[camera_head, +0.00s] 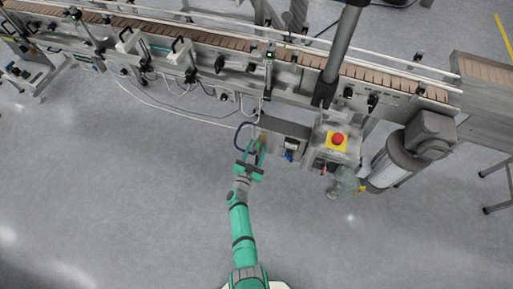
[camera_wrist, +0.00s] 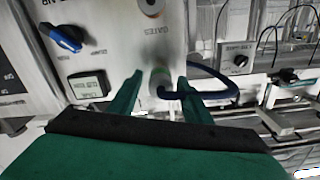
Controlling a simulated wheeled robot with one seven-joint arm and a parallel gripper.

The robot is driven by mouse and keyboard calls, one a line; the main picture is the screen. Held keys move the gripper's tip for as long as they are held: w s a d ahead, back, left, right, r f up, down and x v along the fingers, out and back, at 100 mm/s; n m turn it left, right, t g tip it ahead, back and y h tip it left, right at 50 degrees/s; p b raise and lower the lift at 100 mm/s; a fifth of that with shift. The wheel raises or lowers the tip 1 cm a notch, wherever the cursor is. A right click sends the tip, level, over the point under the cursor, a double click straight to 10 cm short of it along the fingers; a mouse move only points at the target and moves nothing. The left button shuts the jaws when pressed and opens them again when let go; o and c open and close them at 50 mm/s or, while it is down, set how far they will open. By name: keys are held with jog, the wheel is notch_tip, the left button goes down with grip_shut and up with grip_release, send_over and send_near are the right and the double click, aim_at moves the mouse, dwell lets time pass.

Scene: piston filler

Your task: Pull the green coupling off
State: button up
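The green coupling (camera_wrist: 160,72) shows in the wrist view as a small green ring on a grey fitting on the front of a pale panel marked "GATES". A dark blue hose (camera_wrist: 222,78) runs from the fitting and loops to the right. My gripper (camera_wrist: 160,80) has its two green fingers apart, one on each side of the fitting, with a visible gap on both sides. In the head view my gripper (camera_head: 256,153) is at the machine's front, beside the blue hose (camera_head: 238,136); the coupling is too small to make out there.
In the head view a red emergency button (camera_head: 338,139) on yellow stands to the right, below the conveyor (camera_head: 395,78). The grey floor (camera_head: 120,200) in front is clear.

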jog(key=v, duration=1)
jog(key=shift+s, duration=0.4)
jog(key=shift+a, duration=0.1)
